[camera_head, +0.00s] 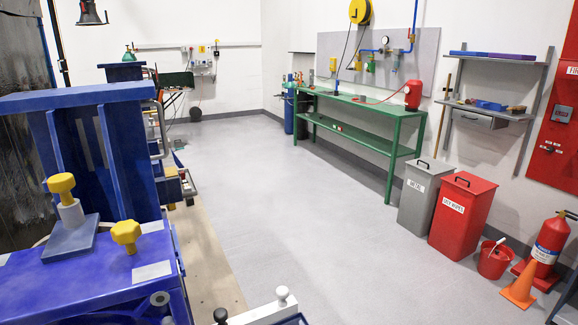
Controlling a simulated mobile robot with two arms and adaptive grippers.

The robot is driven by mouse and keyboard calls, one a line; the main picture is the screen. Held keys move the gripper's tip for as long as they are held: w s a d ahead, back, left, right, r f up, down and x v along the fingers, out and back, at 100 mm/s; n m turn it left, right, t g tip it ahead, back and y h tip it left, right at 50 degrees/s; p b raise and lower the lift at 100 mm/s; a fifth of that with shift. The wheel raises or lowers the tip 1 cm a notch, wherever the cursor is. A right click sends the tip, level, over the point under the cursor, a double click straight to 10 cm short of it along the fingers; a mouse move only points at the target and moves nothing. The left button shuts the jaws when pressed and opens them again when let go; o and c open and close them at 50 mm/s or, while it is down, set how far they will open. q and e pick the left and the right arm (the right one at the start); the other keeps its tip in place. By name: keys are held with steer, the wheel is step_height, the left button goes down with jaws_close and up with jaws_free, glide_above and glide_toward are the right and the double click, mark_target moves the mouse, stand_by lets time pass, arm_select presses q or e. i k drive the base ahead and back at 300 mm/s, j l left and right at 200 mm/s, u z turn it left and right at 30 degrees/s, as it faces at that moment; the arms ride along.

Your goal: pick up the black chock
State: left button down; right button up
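I cannot make out a black chock anywhere in the head view. Neither of my grippers shows in this view. A large blue jig (85,285) fills the lower left. On its top are a grey-blue plate (72,240) with a yellow knob (61,184) standing on it, a second yellow knob (126,233), and pale square patches.
A white rail with a white ball knob (282,293) and a black ball knob (220,315) is at the bottom edge. Along the right wall stand a green bench (388,160), a grey bin (418,200), a red bin (460,220) and an orange cone (519,288). The middle floor is clear.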

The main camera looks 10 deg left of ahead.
mark_target(190, 200)
steer(key=i+l+z, duration=0.15)
steer(key=l, duration=0.2)
steer(key=l+z, duration=0.15)
steer(key=l, duration=0.25)
steer(key=i+l, duration=0.6)
steer(key=i+l+z, duration=0.1)
steer(key=i+l, duration=0.45)
steer(key=l, duration=0.25)
steer(key=i+j+u, duration=0.1)
steer(key=i+u, duration=0.7)
steer(key=i+l+u, duration=0.2)
steer(key=i+u, duration=0.6)
steer(key=i, duration=1.8)
